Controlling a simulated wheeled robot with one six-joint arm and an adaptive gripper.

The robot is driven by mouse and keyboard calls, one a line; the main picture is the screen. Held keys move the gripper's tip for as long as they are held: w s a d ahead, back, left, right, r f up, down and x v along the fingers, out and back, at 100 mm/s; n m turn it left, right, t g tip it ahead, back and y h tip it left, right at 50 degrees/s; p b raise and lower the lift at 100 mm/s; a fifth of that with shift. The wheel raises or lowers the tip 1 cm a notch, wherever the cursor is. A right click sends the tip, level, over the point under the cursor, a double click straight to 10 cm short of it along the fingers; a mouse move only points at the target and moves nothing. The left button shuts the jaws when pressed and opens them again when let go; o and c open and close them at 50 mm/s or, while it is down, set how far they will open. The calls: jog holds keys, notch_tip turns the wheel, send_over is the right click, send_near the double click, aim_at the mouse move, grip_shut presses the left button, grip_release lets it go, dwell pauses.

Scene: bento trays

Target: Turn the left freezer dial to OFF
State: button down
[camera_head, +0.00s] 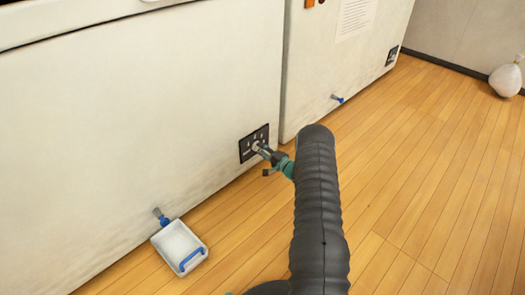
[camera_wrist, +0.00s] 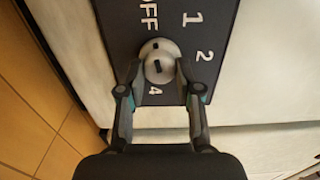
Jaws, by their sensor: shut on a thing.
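The left freezer (camera_head: 140,110) is a white chest with a black dial panel (camera_head: 247,154) low at its right end. In the wrist view the panel (camera_wrist: 212,30) shows the white marks OFF, 1, 2 and 4. The round silver dial (camera_wrist: 158,50) bears small dark marks; I cannot tell for sure which setting it points to. My gripper (camera_wrist: 158,70) is shut on the dial, one finger on each side. In the head view my gripper (camera_head: 264,151) reaches the panel from the right, and the dial is mostly hidden behind it.
A white tray with a blue handle (camera_head: 168,240) lies on the floor below a blue drain tap (camera_head: 161,217). A second freezer (camera_head: 345,60) stands to the right with its own panel (camera_head: 392,56) and blue tap (camera_head: 337,98). A white bag (camera_head: 505,80) sits far right.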

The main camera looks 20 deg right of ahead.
jog(key=shift+w, duration=0.1)
dwell(0.3)
jog(key=c, duration=0.8)
grip_release()
jog(key=v, duration=1.2)
